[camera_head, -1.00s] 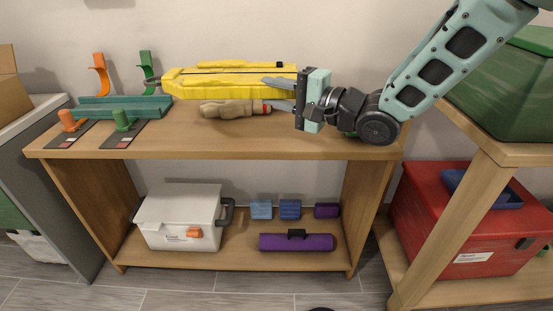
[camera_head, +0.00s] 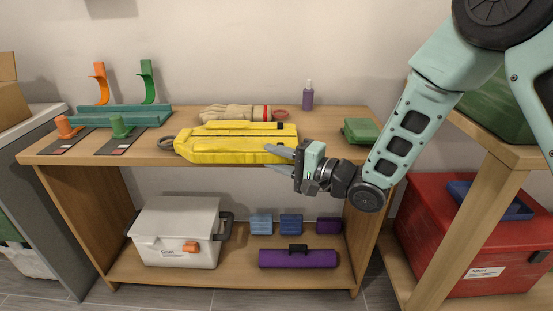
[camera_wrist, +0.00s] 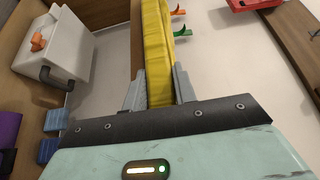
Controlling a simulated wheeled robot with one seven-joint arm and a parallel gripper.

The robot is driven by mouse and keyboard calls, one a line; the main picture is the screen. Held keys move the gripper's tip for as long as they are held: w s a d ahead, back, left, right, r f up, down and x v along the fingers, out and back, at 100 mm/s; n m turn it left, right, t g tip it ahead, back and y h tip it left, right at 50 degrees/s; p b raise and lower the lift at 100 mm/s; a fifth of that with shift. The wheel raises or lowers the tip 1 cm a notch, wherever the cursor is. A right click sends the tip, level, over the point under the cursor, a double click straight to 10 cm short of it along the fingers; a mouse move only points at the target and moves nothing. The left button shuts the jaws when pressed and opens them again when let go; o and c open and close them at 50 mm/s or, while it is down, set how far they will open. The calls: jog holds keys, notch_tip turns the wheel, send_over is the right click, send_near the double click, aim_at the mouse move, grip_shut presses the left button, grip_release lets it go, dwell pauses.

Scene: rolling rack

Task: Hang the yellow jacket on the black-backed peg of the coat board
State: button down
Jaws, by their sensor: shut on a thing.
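The yellow jacket (camera_head: 225,143) is a long flat bundle with a grey ring (camera_head: 166,142) at its left end. It shows over the front part of the shelf top; I cannot tell whether it touches the wood. My gripper (camera_head: 280,160) is shut on its right end, and the wrist view shows the jacket (camera_wrist: 158,50) between both fingers. A teal board-like piece (camera_head: 120,115) lies at the shelf's left, with an orange hook (camera_head: 100,83) and a green hook (camera_head: 148,82) rising behind it. An orange peg (camera_head: 66,127) and a green peg (camera_head: 121,126) stand on dark plates in front.
Beige gloves (camera_head: 232,113) lie behind the jacket. A purple bottle (camera_head: 308,96) and a green box (camera_head: 360,131) stand to the right. Below are a white cooler (camera_head: 177,230) and a purple roll (camera_head: 297,259). A red box (camera_head: 450,240) is under the right table.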

jog(key=shift+r, duration=0.1)
jog(key=c, duration=1.1)
grip_release()
jog(key=shift+f, duration=0.2)
jog(key=shift+f+b, duration=0.15)
jog(key=shift+b, duration=0.3)
